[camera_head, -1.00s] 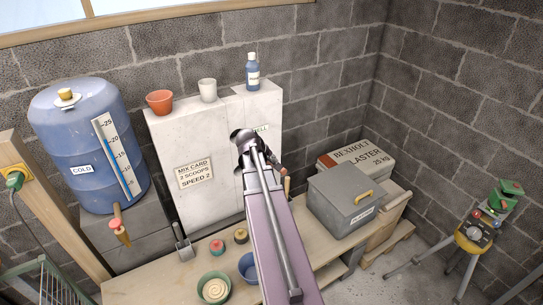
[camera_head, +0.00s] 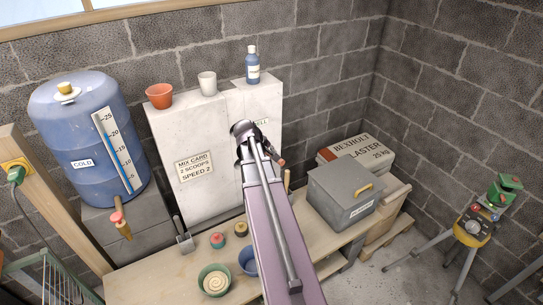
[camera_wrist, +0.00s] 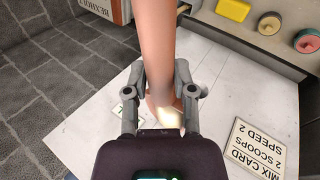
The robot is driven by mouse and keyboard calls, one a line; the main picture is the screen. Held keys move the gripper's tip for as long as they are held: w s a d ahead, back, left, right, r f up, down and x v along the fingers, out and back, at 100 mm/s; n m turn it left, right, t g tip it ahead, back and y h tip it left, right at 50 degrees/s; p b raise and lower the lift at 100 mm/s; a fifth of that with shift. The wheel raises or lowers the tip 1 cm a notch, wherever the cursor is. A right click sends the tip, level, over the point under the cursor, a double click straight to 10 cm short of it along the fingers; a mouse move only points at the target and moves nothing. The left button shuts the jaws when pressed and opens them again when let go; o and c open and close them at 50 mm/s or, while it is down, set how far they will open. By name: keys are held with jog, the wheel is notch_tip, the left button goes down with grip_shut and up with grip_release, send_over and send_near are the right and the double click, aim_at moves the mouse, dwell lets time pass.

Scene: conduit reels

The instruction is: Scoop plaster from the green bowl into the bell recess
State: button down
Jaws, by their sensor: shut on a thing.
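The green bowl (camera_head: 214,282) holds pale swirled plaster and stands at the bench's front. The bell recess cannot be made out; a partly covered label ending in "ELL" (camera_head: 262,122) shows on the white panel (camera_head: 215,125) behind my arm. My gripper (camera_wrist: 162,82) is shut on a long orange-brown handle (camera_wrist: 155,38) in the wrist view. In the head view, a small orange end (camera_head: 281,162) sticks out beside my wrist, in front of the panel. The held tool's working end is hidden, so I cannot tell whether it carries plaster.
A blue bowl (camera_head: 246,262) is right of the green one, partly behind my arm. Red (camera_head: 218,240) and yellow (camera_head: 241,229) round items and a grey scoop (camera_head: 184,242) are nearby. A grey box (camera_head: 345,190) stands right. Pots and a bottle (camera_head: 252,66) top the panel.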

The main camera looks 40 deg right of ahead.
jog(key=shift+g, duration=0.3)
jog(key=shift+w+d+r+p, duration=0.1)
jog(key=shift+w+d, duration=0.25)
jog(key=shift+w, duration=1.15)
jog(key=shift+w+d+r+p, duration=0.1)
jog(key=shift+w+d, duration=0.25)
jog(key=shift+w, duration=1.15)
jog(key=shift+w+d+r+p, duration=0.1)
jog(key=shift+w+d, duration=0.25)
jog(key=shift+w, duration=1.15)
jog(key=w+d+f+y, duration=0.1)
jog(key=w+d+y, duration=0.3)
jog(key=y, duration=0.7)
jog(key=shift+w+m+y, duration=0.2)
jog(key=shift+m+y, duration=0.1)
jog(key=shift+y, duration=0.1)
jog(key=shift+s, duration=0.15)
jog(key=shift+s+a, duration=0.25)
jog(key=shift+s, duration=0.7)
jog(key=shift+s+a, duration=0.25)
jog(key=shift+s, duration=0.65)
jog(key=shift+s+a, duration=0.25)
jog(key=shift+s, duration=0.7)
